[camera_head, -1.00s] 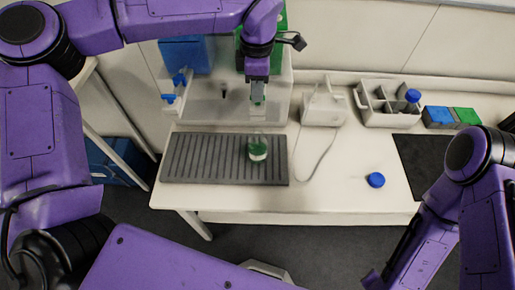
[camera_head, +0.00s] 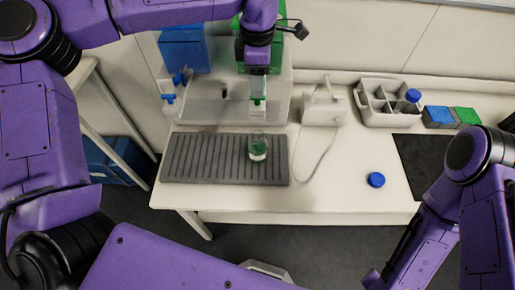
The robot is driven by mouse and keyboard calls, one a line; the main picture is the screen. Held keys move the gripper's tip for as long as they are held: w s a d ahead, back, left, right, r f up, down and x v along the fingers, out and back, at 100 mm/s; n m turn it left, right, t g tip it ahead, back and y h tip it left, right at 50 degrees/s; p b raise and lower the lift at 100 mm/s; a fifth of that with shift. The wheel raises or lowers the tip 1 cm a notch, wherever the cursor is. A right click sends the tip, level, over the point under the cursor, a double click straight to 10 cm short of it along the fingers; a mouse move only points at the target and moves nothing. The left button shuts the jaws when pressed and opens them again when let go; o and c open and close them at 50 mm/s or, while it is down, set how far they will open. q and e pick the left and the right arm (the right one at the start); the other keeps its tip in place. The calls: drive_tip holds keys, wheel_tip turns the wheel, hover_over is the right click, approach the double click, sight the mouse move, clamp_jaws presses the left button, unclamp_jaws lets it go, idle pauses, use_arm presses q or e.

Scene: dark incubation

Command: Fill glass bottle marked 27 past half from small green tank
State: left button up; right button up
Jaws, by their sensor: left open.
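A small clear glass bottle (camera_head: 258,153) stands upright on the grey ribbed drip tray (camera_head: 205,170), and green shows inside it. Its mark and exact level are too small to read. The green tank (camera_head: 283,45) stands behind my left arm and is mostly hidden by it. My left gripper (camera_head: 257,97) is open at the tank's green tap, above and behind the bottle, apart from it. Whether it touches the tap I cannot tell.
A blue tank (camera_head: 184,49) with blue taps stands left of the green one. A blue cap (camera_head: 376,180) lies on the bench. A grey divided caddy (camera_head: 388,117) holds a blue-capped bottle. A white device (camera_head: 322,106) with a cable and a dark mat (camera_head: 425,160) lie right of the tray.

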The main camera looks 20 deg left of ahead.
use_arm(q)
wheel_tip(320, 180, up, 7)
drive_tip(key=shift+f, duration=0.2)
drive_tip(key=shift+f, duration=0.1)
idle(0.5)
